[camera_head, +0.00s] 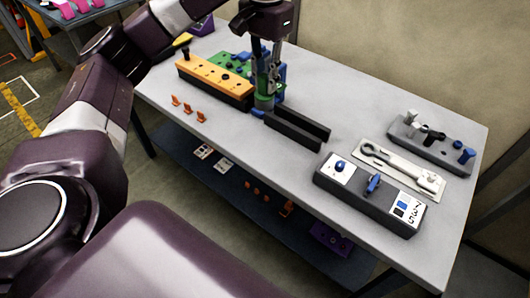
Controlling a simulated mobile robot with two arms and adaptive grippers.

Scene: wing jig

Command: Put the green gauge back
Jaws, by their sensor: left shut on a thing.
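My left gripper (266,80) reaches in from the top over the table and points down. It is shut on the green gauge (264,101), an upright green piece whose lower part shows below the fingers. The gauge is at the right end of the orange-topped block (214,79) and by the left end of two parallel black bars (297,130). I cannot tell whether the gauge touches the table. Blue parts (281,72) are close behind the fingers. My right gripper is not in view.
A dark box with white panels (345,196), a white tray with a wrench-like tool (402,168) and a grey holder with pegs (415,143) stand at the right. Small orange clips (188,109) sit near the front edge. The grey tabletop (340,95) is clear behind the bars.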

